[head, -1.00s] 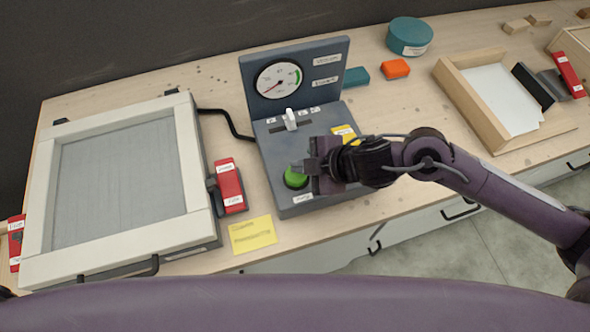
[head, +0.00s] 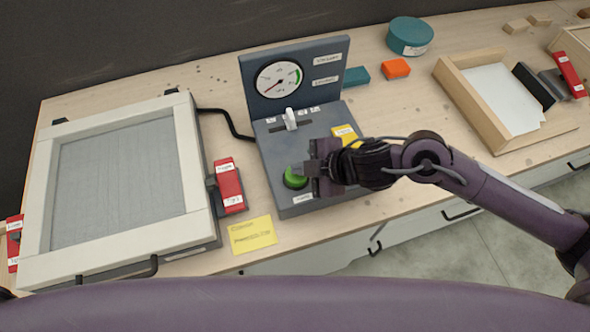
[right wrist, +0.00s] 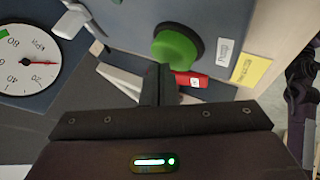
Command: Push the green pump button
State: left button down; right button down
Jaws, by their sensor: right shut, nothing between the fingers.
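The green pump button (head: 295,177) sits in a dark ring on the sloping top of the grey control box (head: 280,200), partly behind my right gripper in the head view. It shows as a round green cap in the right wrist view (right wrist: 177,48). My right gripper (head: 301,168) is shut and empty, its fingertips at the button's upper right edge in the head view. In the right wrist view its fingers (right wrist: 158,72) end close to the button; I cannot tell whether they touch it. My left gripper is not in view.
The box carries a gauge (head: 279,79) and a white lever (head: 290,118). A framed panel with red clamps (head: 229,186) stands to the left, joined by a black cable. A yellow note (head: 252,235) lies in front. A wooden tray (head: 474,78) stands to the right.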

jog(key=shift+f+b, duration=0.4)
jog(key=shift+f, duration=0.2)
dwell(0.3)
jog(key=shift+r+p, duration=1.05)
notch_tip(320, 180, up, 6)
jog(key=p, duration=0.6)
dwell(0.3)
